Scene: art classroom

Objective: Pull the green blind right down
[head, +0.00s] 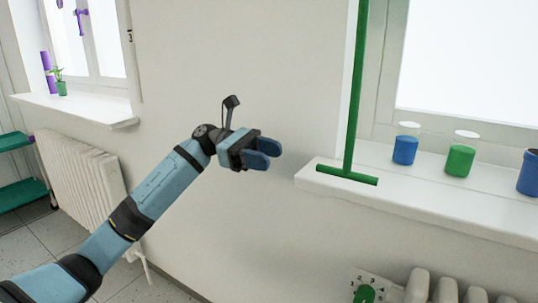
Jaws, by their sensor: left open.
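A green pull (355,95) runs down from the top edge of the head view, left of the right-hand window. It ends in a green crossbar (347,175) just above or on the white windowsill; I cannot tell if they touch. The green blind's cloth is not in view. My left gripper (270,153) is open and empty, left of the crossbar and a little higher in the picture, with its fingers pointing right. It is apart from the pull. My right gripper is not in view.
Jars with blue (405,150) and green (461,160) contents stand on the right windowsill (440,205). A numbered dial with a green knob (365,293) and a radiator (445,290) are below. Another radiator (80,175) and a green trolley (20,190) are at left.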

